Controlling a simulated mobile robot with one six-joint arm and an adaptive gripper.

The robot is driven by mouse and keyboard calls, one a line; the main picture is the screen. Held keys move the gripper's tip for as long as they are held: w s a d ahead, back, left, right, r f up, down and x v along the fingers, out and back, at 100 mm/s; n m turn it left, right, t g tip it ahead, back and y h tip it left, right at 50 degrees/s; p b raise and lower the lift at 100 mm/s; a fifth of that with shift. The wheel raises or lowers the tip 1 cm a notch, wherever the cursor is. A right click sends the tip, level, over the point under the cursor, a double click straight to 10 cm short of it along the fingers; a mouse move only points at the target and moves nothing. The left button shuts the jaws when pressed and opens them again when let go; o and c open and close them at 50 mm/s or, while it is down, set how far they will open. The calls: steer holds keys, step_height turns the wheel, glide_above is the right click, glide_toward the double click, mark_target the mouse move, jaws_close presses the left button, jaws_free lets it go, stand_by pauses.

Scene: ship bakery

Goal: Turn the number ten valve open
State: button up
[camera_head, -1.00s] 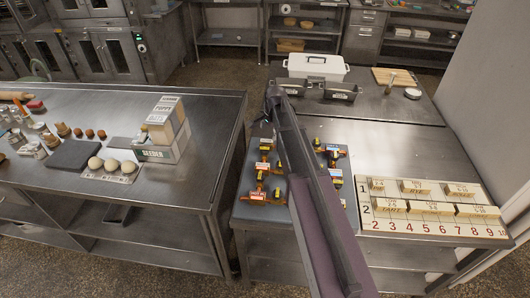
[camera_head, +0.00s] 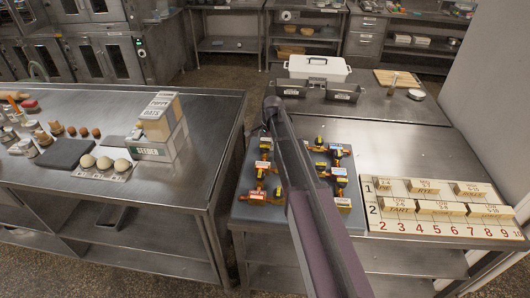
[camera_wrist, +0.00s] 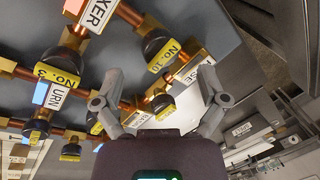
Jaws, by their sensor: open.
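In the wrist view a valve with a yellow NO. 10 tag (camera_wrist: 164,54) has a black handle and copper pipe. It lies ahead of my gripper (camera_wrist: 160,77), between the lines of its two spread fingers. A RINSE-like label (camera_wrist: 190,70) is just right of the tag, partly behind the right finger. In the head view the valves sit on a dark slab (camera_head: 243,212); my arm crosses its middle and hides part of it. I cannot pick out number ten there.
In the wrist view other tagged valves crowd the left, including one by the URN label (camera_wrist: 58,95), and another black-handled one (camera_wrist: 163,104) between the fingers. In the head view a numbered board (camera_head: 440,228) lies right of the slab, and a white lidded box (camera_head: 318,68) stands behind.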

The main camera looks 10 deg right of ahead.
mark_target(265, 146)
steer(key=shift+b+x, duration=1.6)
steer(key=shift+x, duration=0.35)
steer(key=shift+a, duration=0.1)
steer(key=c, duration=1.1)
